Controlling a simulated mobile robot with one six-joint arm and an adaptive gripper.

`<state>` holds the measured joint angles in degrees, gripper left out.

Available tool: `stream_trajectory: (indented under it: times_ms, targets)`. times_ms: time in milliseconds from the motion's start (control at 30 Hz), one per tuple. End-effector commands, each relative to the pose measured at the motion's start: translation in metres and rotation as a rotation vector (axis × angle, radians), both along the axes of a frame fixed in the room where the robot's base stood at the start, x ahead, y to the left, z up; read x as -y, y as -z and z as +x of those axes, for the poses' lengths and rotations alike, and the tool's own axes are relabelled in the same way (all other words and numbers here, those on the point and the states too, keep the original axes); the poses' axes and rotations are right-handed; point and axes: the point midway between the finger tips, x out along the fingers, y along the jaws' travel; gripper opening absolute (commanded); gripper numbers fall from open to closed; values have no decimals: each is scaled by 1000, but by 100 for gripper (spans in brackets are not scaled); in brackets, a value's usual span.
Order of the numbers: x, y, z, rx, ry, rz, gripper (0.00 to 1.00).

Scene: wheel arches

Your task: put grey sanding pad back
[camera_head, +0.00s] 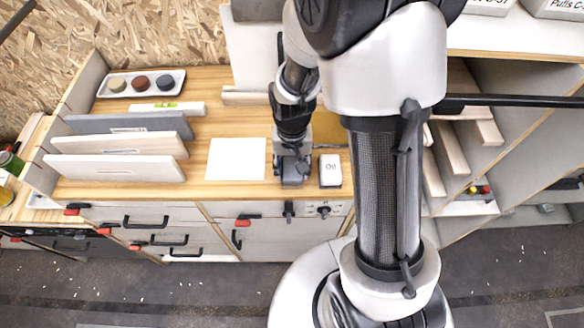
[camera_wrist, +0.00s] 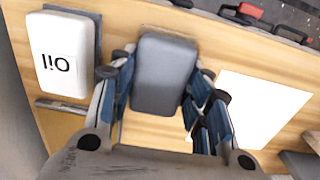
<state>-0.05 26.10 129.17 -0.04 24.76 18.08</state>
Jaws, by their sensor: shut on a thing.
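The grey sanding pad (camera_wrist: 165,72) is a rounded block between the two blue-padded fingers of my gripper (camera_wrist: 160,92) in the wrist view. My gripper is shut on it. In the head view my gripper (camera_head: 292,176) points down at the worktop near its front edge, with the dark pad (camera_head: 293,183) low between the fingers. Whether the pad touches the wood cannot be told. A white block marked "Oil" (camera_head: 330,168) stands just right of my gripper; in the wrist view it shows at the left (camera_wrist: 58,58), on a grey base.
A white square sheet (camera_head: 236,159) lies left of my gripper. Further left stand several upright boards (camera_head: 115,168). A tray with three round pots (camera_head: 141,92) is at the back left. Drawers with black handles (camera_head: 160,223) line the front. My arm hides the middle right.

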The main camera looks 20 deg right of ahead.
Motion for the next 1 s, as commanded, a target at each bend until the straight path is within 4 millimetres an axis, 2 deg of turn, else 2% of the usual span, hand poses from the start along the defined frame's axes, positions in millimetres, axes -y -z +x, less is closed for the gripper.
stream_trajectory:
  times_ms: [367, 400, 700, 1000]
  targets:
    - [0, 6, 1, 1, 0, 0, 18]
    - [0, 6, 0, 1, 0, 0, 46]
    - [0, 5, 0, 1, 0, 0, 64]
    - [0, 4, 0, 1, 0, 0, 64]
